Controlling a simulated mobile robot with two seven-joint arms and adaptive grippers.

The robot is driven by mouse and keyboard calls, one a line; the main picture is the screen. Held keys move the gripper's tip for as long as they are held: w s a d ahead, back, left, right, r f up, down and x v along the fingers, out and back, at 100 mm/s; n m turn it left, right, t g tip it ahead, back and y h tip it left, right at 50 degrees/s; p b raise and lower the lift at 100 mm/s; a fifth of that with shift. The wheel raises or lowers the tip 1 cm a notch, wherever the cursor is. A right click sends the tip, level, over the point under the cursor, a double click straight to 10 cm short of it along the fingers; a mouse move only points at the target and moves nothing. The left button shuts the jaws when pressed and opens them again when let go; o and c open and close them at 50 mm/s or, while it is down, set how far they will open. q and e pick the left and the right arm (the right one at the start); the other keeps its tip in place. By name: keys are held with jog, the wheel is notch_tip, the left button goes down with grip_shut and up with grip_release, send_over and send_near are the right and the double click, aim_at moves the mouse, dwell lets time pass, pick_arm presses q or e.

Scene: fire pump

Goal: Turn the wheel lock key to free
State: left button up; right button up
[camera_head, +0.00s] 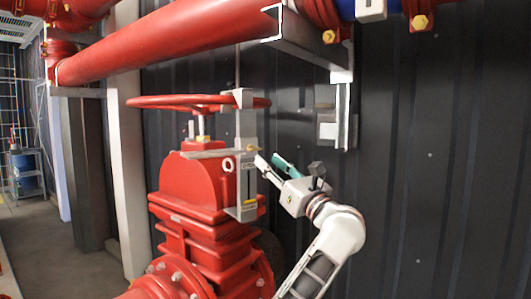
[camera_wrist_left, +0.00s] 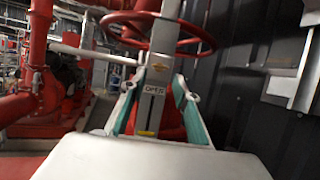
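The red handwheel (camera_head: 170,100) sits on top of the red valve (camera_head: 190,185); its rim also shows in the left wrist view (camera_wrist_left: 205,42). A grey upright lock body (camera_head: 246,185) stands at the wheel's right side, with its upper end at the rim. A small brass-coloured key (camera_head: 253,148) is on the lock's face; it also shows in the left wrist view (camera_wrist_left: 158,67), above a short label. My left gripper (camera_head: 268,157) is open, close to the key. In the wrist view its fingers (camera_wrist_left: 160,84) stand apart on either side of the lock; contact cannot be told. My right gripper is not in view.
A thick red pipe (camera_head: 170,42) runs above the wheel. A grey metal bracket (camera_head: 340,115) is fixed to the dark corrugated wall (camera_head: 440,170) right of the lock. A white post (camera_head: 127,150) stands left of the valve. Open floor (camera_head: 45,245) lies farther left.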

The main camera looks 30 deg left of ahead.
aim_at(253, 149)
pick_arm(q)
jog(key=shift+p+x, duration=0.5)
jog(key=shift+x, duration=2.2)
jog(key=c, duration=0.8)
